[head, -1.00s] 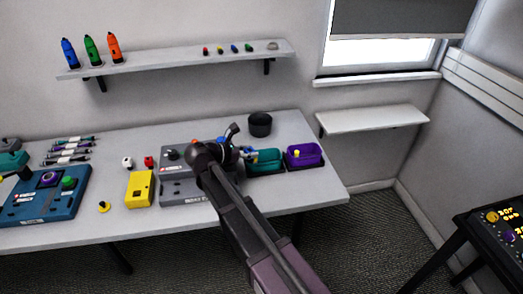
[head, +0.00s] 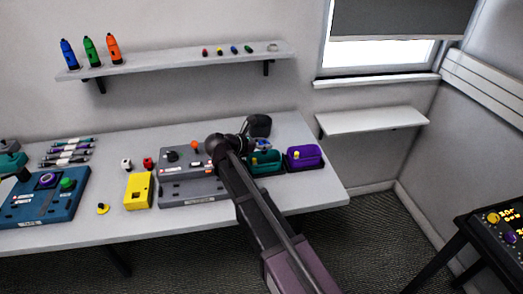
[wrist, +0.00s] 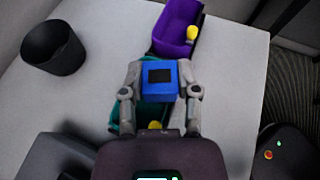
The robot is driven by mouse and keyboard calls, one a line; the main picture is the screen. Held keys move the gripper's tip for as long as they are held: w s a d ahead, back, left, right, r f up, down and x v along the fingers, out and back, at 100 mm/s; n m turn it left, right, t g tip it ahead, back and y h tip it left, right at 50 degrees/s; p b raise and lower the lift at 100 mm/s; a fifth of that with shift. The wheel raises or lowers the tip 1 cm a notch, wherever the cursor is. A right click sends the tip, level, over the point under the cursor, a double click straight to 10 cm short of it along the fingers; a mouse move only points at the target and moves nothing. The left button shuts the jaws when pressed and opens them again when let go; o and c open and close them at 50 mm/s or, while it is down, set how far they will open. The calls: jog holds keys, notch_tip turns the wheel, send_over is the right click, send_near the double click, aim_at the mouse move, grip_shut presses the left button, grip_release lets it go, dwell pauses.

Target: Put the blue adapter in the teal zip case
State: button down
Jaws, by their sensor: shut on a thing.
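The blue adapter (wrist: 159,84), a blue block with a dark rectangle on its face, is between the fingers of my gripper (wrist: 160,78) in the wrist view. My gripper is shut on it. The teal zip case (wrist: 125,114) lies below and behind the adapter, partly hidden by it and by my gripper. In the head view the teal case (head: 267,168) is an open tray with a yellow piece at its left side. My arm hides part of its left end. The adapter appears held above the case; the exact height is unclear.
A purple case (head: 305,164) with a yellow piece stands just right of the teal case. A black cup (wrist: 53,48) stands behind. A grey control box (head: 190,190) is to the left, with a yellow box (head: 139,190) beyond it. The table's right end is clear.

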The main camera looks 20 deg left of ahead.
aim_at(265, 152)
jog(key=shift+w+d+f, duration=0.1)
jog(key=shift+w+f, duration=0.2)
jog(key=shift+w, duration=0.05)
jog(key=shift+f+b, duration=1.5)
jog(key=shift+b, duration=0.25)
jog(key=shift+f+b, duration=0.5)
jog(key=shift+c, duration=1.7)
grip_release()
jog(key=shift+r, duration=0.25)
jog(key=shift+r+p, duration=0.45)
jog(key=shift+p, duration=0.25)
jog(key=p+v, duration=0.4)
jog(key=v, duration=0.8)
jog(key=shift+f, duration=0.15)
